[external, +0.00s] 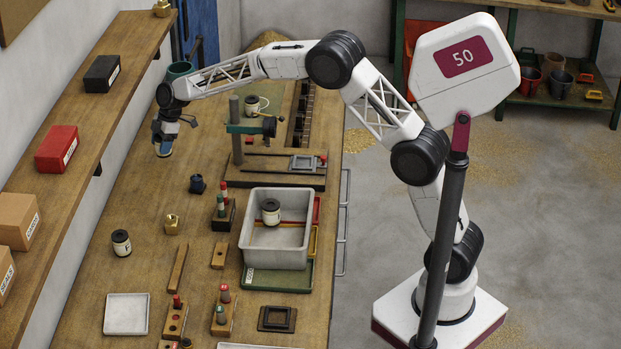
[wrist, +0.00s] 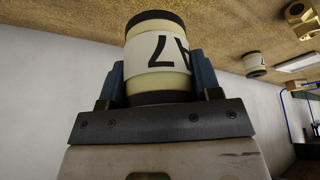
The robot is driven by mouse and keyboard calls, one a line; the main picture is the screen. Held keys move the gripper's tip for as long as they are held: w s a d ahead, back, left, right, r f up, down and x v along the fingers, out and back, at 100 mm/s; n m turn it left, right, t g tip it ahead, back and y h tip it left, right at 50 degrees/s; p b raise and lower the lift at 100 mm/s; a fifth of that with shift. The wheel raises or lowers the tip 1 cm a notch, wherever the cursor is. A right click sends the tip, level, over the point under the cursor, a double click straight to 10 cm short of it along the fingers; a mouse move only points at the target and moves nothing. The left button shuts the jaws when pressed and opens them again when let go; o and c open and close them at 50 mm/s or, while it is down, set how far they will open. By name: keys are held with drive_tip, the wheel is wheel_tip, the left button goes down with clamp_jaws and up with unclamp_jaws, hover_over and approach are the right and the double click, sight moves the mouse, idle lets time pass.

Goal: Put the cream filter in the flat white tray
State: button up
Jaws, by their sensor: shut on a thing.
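My gripper (wrist: 158,82) is shut on a cream filter (wrist: 158,78) with black ends and a white label with dark characters. In the external view my gripper (external: 163,143) is raised over the far left part of the bench; the held filter is hard to make out there. The flat white tray (external: 127,314) lies at the near left of the bench, well apart from the gripper, and looks empty. It seems to show in the wrist view (wrist: 298,62) too. A similar cream filter with black ends (external: 121,243) stands on the bench between gripper and tray.
A deep grey-white bin (external: 259,254) holds another filter (external: 270,212). A green drill stand (external: 240,128) rises right of my gripper. A dark blue part (external: 197,184) and brass fitting (external: 172,224) stand on the bench. A wall shelf (external: 88,110) runs along the left.

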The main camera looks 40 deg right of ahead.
drive_tip(key=s+a+n+g, duration=0.1)
drive_tip(key=s+a+n, duration=0.1)
drive_tip(key=s+a, duration=0.95)
drive_tip(key=s+a+n+g, duration=0.1)
drive_tip(key=s+a+n, duration=0.1)
drive_tip(key=s+a, duration=1)
drive_tip(key=s+a+r+n+g+h, duration=0.1)
drive_tip(key=s+a+n, duration=0.3)
drive_tip(key=s+a, duration=1.6)
drive_tip(key=s, duration=0.3)
drive_tip(key=shift+s+n, duration=0.3)
drive_tip(key=shift+s, duration=0.1)
drive_tip(key=shift+a, duration=0.1)
approach(124, 322)
drive_tip(key=shift+s+a+r, duration=0.25)
drive_tip(key=shift+s+a, duration=0.25)
drive_tip(key=shift+a, duration=0.25)
drive_tip(key=shift+f, duration=0.1)
drive_tip(key=shift+f, duration=2.4)
